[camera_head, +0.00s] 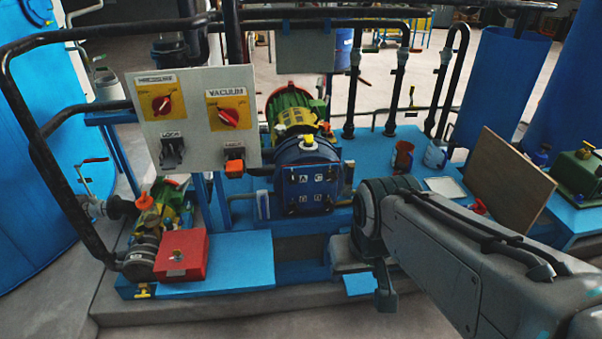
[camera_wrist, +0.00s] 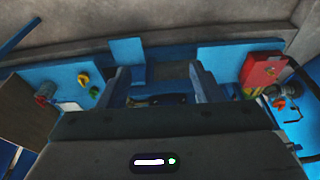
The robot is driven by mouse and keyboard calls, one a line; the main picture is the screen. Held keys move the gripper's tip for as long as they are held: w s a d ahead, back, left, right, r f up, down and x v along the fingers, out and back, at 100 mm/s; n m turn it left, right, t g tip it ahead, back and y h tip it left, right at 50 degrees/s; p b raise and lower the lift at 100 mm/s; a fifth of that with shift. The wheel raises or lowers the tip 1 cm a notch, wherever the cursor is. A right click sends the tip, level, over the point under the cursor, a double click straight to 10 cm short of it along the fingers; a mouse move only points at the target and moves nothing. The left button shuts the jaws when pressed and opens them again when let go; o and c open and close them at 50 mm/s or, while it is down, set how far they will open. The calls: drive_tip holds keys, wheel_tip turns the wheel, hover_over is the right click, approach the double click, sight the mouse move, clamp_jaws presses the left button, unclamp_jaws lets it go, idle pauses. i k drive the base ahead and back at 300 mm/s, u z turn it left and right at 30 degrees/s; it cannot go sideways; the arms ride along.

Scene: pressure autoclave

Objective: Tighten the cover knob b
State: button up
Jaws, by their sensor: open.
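The lower letters are too small to read surely, so I cannot tell exactly which knob is b. My gripper (camera_wrist: 158,72) is open in the wrist view, its two fingers spread with nothing gripped between them. A dark part shows lower down between the fingers, and I cannot tell what it is. In the head view, my arm reaches in from the right and my gripper hangs low, right of the cover and apart from it.
A switch panel (camera_head: 196,109) and a black pipe frame (camera_head: 35,145) stand left of the cover. A red box (camera_head: 181,255) sits on the lower left; it also shows in the wrist view (camera_wrist: 262,70). A brown board (camera_head: 510,181) leans at right. Floor lies in front.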

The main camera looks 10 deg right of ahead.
sight(329, 205)
drive_tip(key=u, duration=1.55)
drive_tip(key=i, duration=0.6)
drive_tip(key=z, duration=2.15)
